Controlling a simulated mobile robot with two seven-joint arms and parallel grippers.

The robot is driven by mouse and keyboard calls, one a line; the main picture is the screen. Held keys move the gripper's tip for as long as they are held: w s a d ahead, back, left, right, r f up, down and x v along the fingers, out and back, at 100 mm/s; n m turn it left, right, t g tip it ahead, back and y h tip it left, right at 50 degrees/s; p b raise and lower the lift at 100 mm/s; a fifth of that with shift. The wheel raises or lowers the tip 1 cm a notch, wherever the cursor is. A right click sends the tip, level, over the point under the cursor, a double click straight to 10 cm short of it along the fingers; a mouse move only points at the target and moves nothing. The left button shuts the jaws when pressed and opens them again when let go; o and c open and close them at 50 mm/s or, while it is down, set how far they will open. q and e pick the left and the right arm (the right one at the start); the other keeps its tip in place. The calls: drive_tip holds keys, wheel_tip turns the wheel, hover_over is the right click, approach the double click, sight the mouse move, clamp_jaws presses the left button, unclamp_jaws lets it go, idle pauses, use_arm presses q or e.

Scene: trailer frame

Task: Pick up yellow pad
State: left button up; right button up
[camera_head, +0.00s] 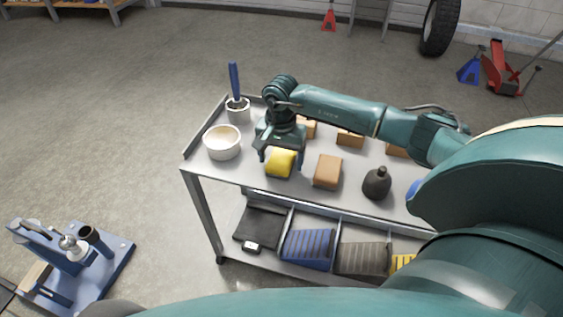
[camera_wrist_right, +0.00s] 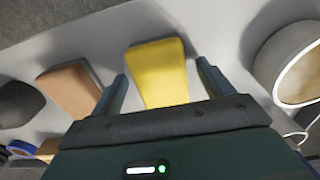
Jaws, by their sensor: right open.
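The yellow pad (camera_head: 281,162) lies on the top of the grey cart near its front edge, left of a brown block. In the right wrist view the yellow pad (camera_wrist_right: 158,72) sits between the two fingers, with a gap on each side; its near end is hidden by the gripper body. My right gripper (camera_head: 281,162) is open around the pad from above, its fingers on either side; it also shows in the right wrist view (camera_wrist_right: 160,82). I cannot tell how far the fingertips are above the cart top. My left gripper is not in view.
The cart top (camera_head: 225,175) also holds a white bowl (camera_head: 222,143), a cup with a blue-handled tool (camera_head: 236,103), a brown block (camera_head: 327,172) close by on the right, several more blocks and a dark bottle (camera_head: 377,184). Bins (camera_head: 308,247) fill the lower shelf.

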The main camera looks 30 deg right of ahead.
sight(281, 159)
drive_tip(key=shift+f, duration=0.3)
drive_tip(key=shift+c, duration=0.3)
drive_tip(key=c, duration=1)
wheel_tip(281, 159, up, 9)
drive_tip(key=shift+r+p, duration=0.1)
drive_tip(key=shift+p, duration=0.55)
drive_tip(key=shift+r, duration=0.45)
